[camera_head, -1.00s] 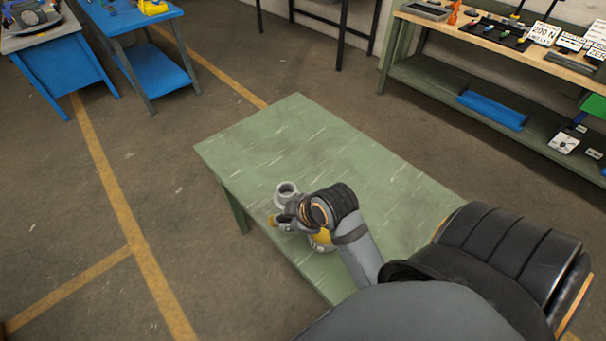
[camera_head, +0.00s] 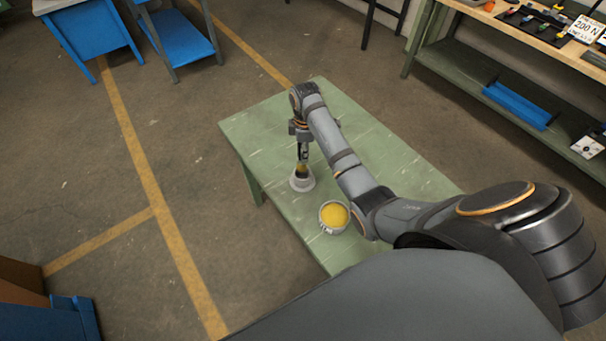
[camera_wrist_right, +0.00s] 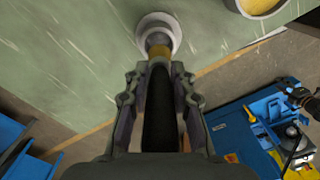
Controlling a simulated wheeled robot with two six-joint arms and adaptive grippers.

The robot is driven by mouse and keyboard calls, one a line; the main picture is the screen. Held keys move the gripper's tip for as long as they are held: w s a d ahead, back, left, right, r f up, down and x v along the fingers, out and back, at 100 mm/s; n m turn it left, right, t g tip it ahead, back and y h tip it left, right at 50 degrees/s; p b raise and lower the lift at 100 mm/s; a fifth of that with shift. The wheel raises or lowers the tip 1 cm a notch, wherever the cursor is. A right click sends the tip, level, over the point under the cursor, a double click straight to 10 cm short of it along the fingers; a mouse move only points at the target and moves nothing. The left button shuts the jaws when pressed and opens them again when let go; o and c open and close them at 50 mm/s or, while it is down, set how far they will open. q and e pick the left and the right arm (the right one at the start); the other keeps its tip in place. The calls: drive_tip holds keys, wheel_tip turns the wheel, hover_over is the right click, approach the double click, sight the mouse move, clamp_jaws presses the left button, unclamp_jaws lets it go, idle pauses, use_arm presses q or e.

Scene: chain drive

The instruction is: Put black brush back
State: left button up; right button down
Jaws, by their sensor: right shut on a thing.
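The black brush has a dark handle (camera_wrist_right: 160,110) and a yellowish lower end (camera_wrist_right: 158,46). My right gripper (camera_head: 302,143) is shut on the handle and holds the brush roughly upright, lower end down. A grey-white holder (camera_head: 302,184) with a flared base stands on the green table, directly under the brush; it also shows in the right wrist view (camera_wrist_right: 172,24). The brush's lower end overlaps the holder's opening in both views. I cannot tell how deep it is inside or whether it touches. My left gripper is not in view.
A grey pot with yellow contents (camera_head: 334,216) stands on the green table (camera_head: 400,175), close to the holder, nearer my base. The far part of the table is clear. Blue workbenches (camera_head: 95,40) stand at the back left and a shelf with a blue tray (camera_head: 518,105) at the right.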

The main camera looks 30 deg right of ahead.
sight(305, 166)
wheel_tip(305, 166, down, 4)
drive_tip(key=shift+d+f, duration=0.1)
drive_tip(key=shift+f, duration=0.05)
wheel_tip(305, 166, down, 3)
drive_tip(key=shift+f+p, duration=0.2)
drive_tip(key=shift+p, duration=0.3)
drive_tip(key=shift+f, duration=0.3)
drive_tip(key=c, duration=1.1)
unclamp_jaws()
wheel_tip(305, 166, up, 12)
drive_tip(key=shift+r+b, duration=0.1)
drive_tip(key=shift+b, duration=0.7)
